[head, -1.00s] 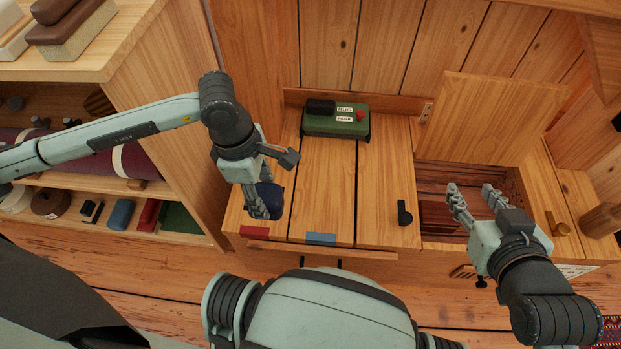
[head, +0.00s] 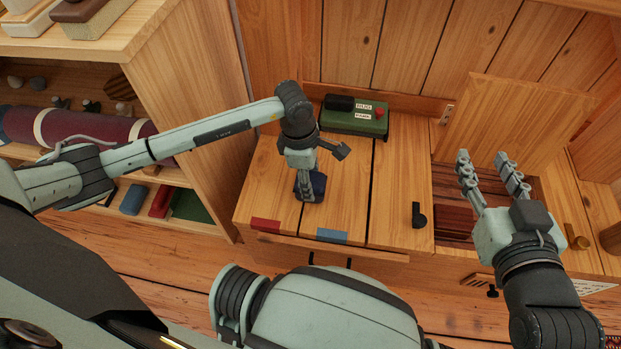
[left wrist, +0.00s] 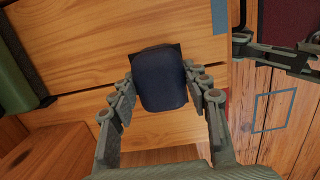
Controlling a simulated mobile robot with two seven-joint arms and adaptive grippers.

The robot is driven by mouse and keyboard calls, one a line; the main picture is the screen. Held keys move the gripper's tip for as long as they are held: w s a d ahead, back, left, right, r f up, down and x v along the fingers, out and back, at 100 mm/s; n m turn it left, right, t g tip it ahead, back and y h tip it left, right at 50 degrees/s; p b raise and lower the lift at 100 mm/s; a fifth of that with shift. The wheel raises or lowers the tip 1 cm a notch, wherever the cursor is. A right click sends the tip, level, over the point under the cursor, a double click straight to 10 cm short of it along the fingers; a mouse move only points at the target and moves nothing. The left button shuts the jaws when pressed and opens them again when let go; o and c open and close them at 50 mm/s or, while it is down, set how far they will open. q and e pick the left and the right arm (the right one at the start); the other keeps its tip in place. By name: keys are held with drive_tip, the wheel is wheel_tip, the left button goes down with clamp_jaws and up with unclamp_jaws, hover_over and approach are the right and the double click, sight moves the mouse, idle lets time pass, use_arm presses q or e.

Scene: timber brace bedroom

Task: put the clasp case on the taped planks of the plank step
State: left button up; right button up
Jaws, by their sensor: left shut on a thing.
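The navy-blue clasp case (head: 316,187) is between the fingers of my left gripper (head: 308,196), which is shut on it. The left wrist view shows the case (left wrist: 161,80) with a finger on each side and a dark edge around it. It is over the planks of the plank step (head: 345,180), by the seam between the left and middle planks; whether it touches them I cannot tell. Red tape (head: 265,225) marks the left plank's front edge and blue tape (head: 331,235) the middle plank's. My right gripper (head: 485,160) is open and empty above the hatch.
A green box (head: 355,117) with labels and a red knob stands at the back. A black latch (head: 419,215) sits on the right, untaped plank. Right of it is an opening with a raised lid (head: 515,118). A shelf unit (head: 190,100) stands at left.

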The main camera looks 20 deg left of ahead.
drive_tip(key=shift+a+r, duration=0.15)
drive_tip(key=shift+r, duration=0.15)
use_arm(q)
drive_tip(key=o, duration=1.4)
drive_tip(key=shift+c, duration=0.2)
use_arm(e)
drive_tip(key=shift+r, duration=0.1)
